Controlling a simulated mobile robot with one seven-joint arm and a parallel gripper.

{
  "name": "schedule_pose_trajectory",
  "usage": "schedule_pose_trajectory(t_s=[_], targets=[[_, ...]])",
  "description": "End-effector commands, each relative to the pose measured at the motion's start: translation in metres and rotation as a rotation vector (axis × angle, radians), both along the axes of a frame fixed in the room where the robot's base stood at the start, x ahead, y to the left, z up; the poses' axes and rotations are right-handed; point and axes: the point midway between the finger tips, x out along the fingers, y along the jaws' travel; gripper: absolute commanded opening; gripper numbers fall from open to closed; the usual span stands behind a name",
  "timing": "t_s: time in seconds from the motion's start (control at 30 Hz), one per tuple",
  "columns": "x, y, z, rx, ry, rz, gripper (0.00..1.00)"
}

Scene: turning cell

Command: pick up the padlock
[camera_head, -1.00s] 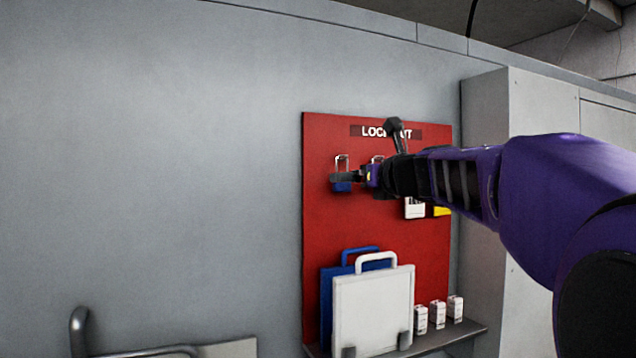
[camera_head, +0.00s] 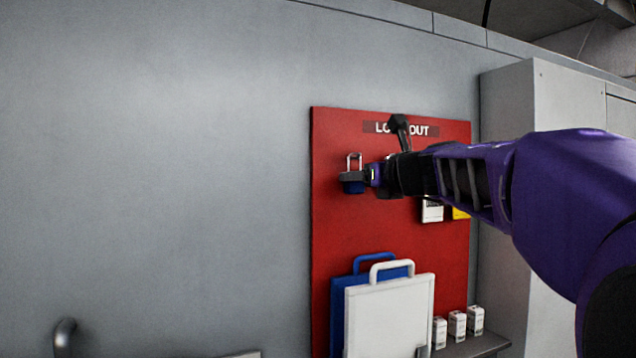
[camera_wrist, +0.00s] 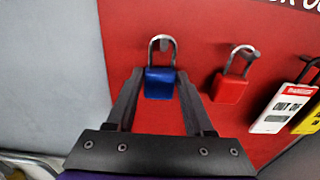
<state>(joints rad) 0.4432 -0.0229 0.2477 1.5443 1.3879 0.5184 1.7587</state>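A blue padlock (camera_head: 354,187) with a silver shackle hangs on the red lockout board (camera_head: 335,230), near its upper left. In the wrist view the blue padlock (camera_wrist: 159,84) hangs by its shackle from a small peg. My gripper (camera_head: 352,177) is at the padlock, and its dark finger crosses in front of the body in the head view. In the wrist view my gripper (camera_wrist: 160,75) is open, with one finger on each side of the padlock body and small gaps seeming to show. A red padlock (camera_wrist: 229,88) hangs to the right; my arm hides it in the head view.
Danger tags, one white (camera_wrist: 288,108) and one yellow (camera_wrist: 312,118), hang further right. Blue and white handled panels (camera_head: 390,315) and several small white boxes (camera_head: 457,324) stand on a shelf below. A grey cabinet (camera_head: 520,100) stands at the right. The wall left of the board is clear.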

Motion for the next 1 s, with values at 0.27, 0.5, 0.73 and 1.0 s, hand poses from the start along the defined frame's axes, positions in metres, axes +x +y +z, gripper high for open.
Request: schedule_pose_trajectory(t_s=[0.27,0.5,0.73,1.0], targets=[[0.000,0.000,0.000,0.000,0.000,0.000,0.00],[0.000,0.000,0.000,0.000,0.000,0.000,0.00],[0.001,0.000,0.004,0.000,-0.001,0.000,0.00],[0.006,-0.002,0.018,0.001,-0.001,0.001,0.00]])
